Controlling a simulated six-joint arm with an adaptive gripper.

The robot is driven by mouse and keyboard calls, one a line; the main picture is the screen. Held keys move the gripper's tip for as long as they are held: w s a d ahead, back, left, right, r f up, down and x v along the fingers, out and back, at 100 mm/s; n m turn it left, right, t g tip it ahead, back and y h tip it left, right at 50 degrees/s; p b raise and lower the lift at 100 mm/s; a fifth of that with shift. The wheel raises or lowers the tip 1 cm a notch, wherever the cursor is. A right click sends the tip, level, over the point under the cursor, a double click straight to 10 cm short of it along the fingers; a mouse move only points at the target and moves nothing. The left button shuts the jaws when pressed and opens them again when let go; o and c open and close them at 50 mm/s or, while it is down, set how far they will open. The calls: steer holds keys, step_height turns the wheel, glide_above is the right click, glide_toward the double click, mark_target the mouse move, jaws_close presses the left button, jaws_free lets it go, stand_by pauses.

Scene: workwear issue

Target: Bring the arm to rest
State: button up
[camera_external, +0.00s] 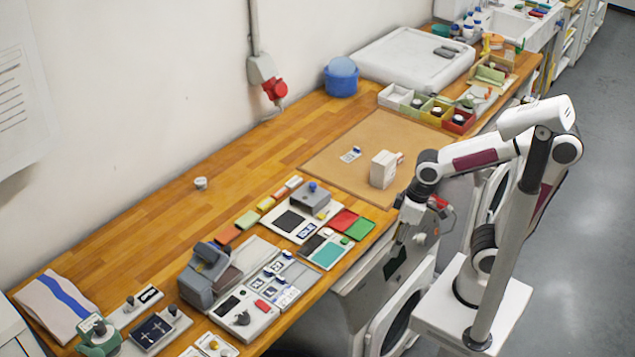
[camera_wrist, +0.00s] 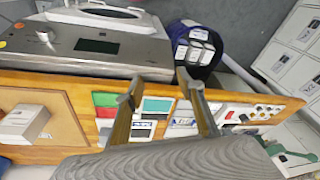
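My arm stands at the right of the external view, bent over, with my gripper (camera_external: 400,238) hanging off the front edge of the wooden bench (camera_external: 150,235). In the wrist view my gripper (camera_wrist: 160,78) shows two fingers spread apart with nothing held between them. The bench edge and coloured pads show beyond the fingers. In the external view the fingertips are small, and I cannot tell their exact height against the bench top.
A white box (camera_external: 383,170) stands on the brown board (camera_external: 335,150). Red and green pads (camera_external: 350,224) and a grey device (camera_external: 208,275) lie nearer. Coloured bins (camera_external: 435,112) stand farther back. A machine with a control panel (camera_wrist: 95,45) is beside the bench. Floor (camera_external: 590,200) at right is clear.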

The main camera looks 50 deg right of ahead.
steer(key=s+d+r+m+t+h, duration=0.1)
steer(key=d+r+m+t, duration=0.2)
steer(key=d, duration=0.9)
steer(key=shift+s+d+r+m+t+h, duration=0.35)
steer(key=shift+r+m, duration=0.45)
steer(key=shift+r, duration=0.75)
steer(key=shift+w, duration=0.1)
stand_by(1.0)
